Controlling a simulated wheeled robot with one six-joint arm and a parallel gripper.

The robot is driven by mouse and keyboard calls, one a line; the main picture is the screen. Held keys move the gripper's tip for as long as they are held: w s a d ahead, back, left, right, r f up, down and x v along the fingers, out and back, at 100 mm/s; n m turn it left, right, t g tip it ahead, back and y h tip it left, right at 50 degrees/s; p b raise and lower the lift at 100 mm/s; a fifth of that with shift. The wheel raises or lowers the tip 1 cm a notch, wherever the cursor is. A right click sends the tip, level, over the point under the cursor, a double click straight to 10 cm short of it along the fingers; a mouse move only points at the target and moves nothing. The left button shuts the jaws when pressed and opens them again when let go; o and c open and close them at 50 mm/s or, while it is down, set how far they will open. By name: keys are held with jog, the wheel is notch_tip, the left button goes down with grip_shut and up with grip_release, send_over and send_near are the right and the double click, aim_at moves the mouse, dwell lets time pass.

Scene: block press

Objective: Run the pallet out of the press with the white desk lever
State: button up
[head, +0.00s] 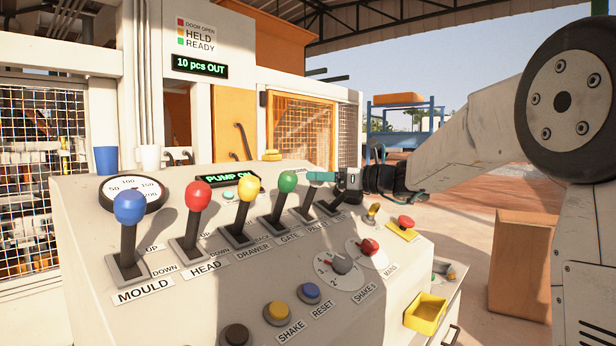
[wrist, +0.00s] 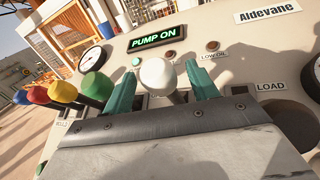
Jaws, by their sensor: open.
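The white-knobbed lever (wrist: 158,73) stands on the sloped desk, in the middle of the wrist view. My gripper (wrist: 161,78) is open, with one teal finger on each side of the white knob. I cannot tell whether either finger touches it. In the head view my gripper (head: 322,177) is over the right end of the lever row, by the PALLET label (head: 318,226). The fingers hide the white knob there. The pallet and the inside of the press are not clearly visible.
Blue (head: 129,207), red (head: 198,195), yellow (head: 249,187) and green (head: 287,181) levers stand left of my gripper. A blue cup (head: 106,160) and a white cup (head: 149,157) are at the desk's back edge. A sign reads "10 pcs OUT" (head: 200,66).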

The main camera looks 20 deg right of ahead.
jog(key=shift+x, duration=1.95)
jog(key=shift+s, duration=0.1)
